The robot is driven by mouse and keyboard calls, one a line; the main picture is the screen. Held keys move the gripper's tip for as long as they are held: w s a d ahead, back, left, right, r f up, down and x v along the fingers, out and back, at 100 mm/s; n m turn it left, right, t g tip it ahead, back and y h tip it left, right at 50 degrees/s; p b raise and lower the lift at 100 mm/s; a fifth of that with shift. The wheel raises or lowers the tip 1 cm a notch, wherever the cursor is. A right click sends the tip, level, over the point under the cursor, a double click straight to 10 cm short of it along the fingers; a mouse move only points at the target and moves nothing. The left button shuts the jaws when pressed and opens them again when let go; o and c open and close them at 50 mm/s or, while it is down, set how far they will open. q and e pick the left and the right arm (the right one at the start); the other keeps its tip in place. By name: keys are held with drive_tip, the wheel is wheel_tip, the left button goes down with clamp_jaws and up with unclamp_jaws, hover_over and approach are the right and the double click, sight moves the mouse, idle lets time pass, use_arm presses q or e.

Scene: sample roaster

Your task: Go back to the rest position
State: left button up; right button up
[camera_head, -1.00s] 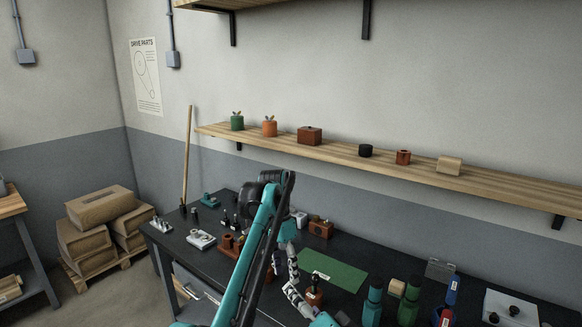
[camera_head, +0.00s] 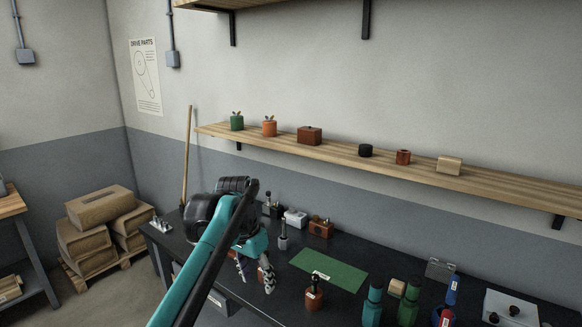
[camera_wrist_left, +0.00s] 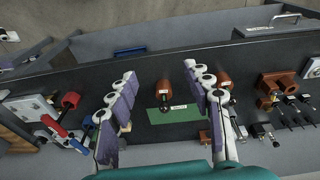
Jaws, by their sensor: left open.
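My left gripper (camera_head: 255,274) is open and empty above the black workbench (camera_head: 262,305), near its front edge. Its arm comes in from the lower left of the head view. In the left wrist view the gripper's two fingers (camera_wrist_left: 165,120) are spread wide, with the bench below them. A small brown pot-like piece with a dark top (camera_head: 314,296) stands on the bench to the right of the gripper. It also shows between the fingers in the left wrist view (camera_wrist_left: 163,92). My right gripper is not in view.
A green mat (camera_head: 330,269) lies on the bench. Green and blue bottles (camera_head: 410,303) stand to its right. A wooden shelf (camera_head: 350,160) with small pots and boxes runs along the wall. Sacks on a pallet (camera_head: 100,225) lie on the floor at the left.

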use_arm(q)
drive_tip(key=s+a+f+n+t, duration=0.3)
drive_tip(key=s+f, duration=0.4)
drive_tip(key=s, duration=0.4)
drive_tip(key=s+a+f+n+t+y, duration=0.1)
drive_tip(key=s+a+f, duration=0.5)
drive_tip(key=s, duration=0.6)
drive_tip(key=f+n+t, duration=0.1)
drive_tip(key=n, duration=0.1)
drive_tip(key=shift+a+f+n+t, duration=0.2)
drive_tip(key=shift+a+n+t, duration=0.1)
drive_tip(key=shift+t, duration=0.1)
